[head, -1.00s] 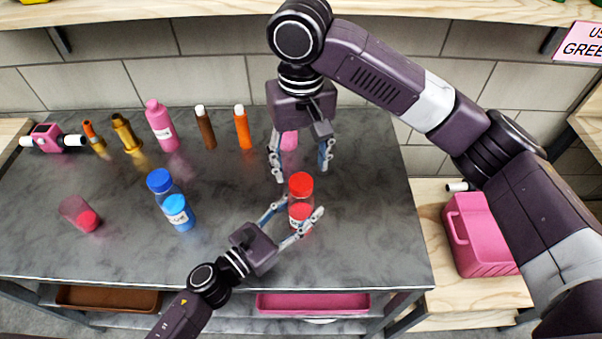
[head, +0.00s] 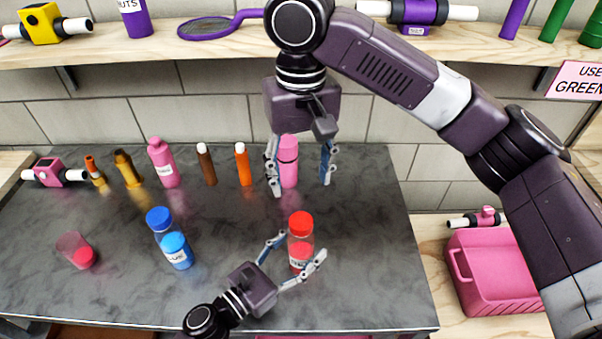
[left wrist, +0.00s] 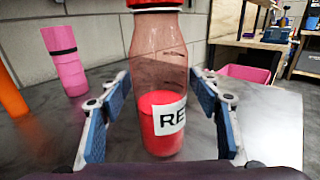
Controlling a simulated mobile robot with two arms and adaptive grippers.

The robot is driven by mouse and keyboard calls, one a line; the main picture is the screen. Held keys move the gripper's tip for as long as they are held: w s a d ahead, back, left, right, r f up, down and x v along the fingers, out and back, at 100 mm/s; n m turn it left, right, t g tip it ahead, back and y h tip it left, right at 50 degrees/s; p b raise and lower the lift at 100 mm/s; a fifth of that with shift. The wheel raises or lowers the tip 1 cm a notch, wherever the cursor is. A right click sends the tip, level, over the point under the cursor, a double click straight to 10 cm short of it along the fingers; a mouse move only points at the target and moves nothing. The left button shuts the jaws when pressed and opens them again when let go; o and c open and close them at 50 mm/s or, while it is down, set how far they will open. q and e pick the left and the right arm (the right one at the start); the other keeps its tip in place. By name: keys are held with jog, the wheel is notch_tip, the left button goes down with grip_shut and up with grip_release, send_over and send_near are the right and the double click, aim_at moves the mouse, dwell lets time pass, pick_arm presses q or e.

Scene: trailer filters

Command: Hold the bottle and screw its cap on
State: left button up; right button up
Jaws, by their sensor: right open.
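The clear bottle with red contents and a "RE…" label (head: 301,254) stands upright on the grey table; it also shows in the left wrist view (left wrist: 160,75). A red cap (head: 300,222) sits on its top; its upper part is cut off in the left wrist view (left wrist: 155,3). My left gripper (head: 296,262) has its fingers on either side of the bottle. In the left wrist view its blue pads (left wrist: 160,108) stand slightly apart from the bottle. My right gripper (head: 300,182) is open and empty, pointing down, above and behind the cap.
A pink bottle (head: 288,162) stands behind my right gripper. Several coloured bottles line the back. A pink crate (head: 495,275) stands at right. The table's right front is clear.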

pick_arm(q)
jog(key=shift+s+a, duration=0.1)
jog(key=v, duration=1.1)
jog(key=shift+s+a, duration=0.25)
jog(key=shift+a, duration=0.05)
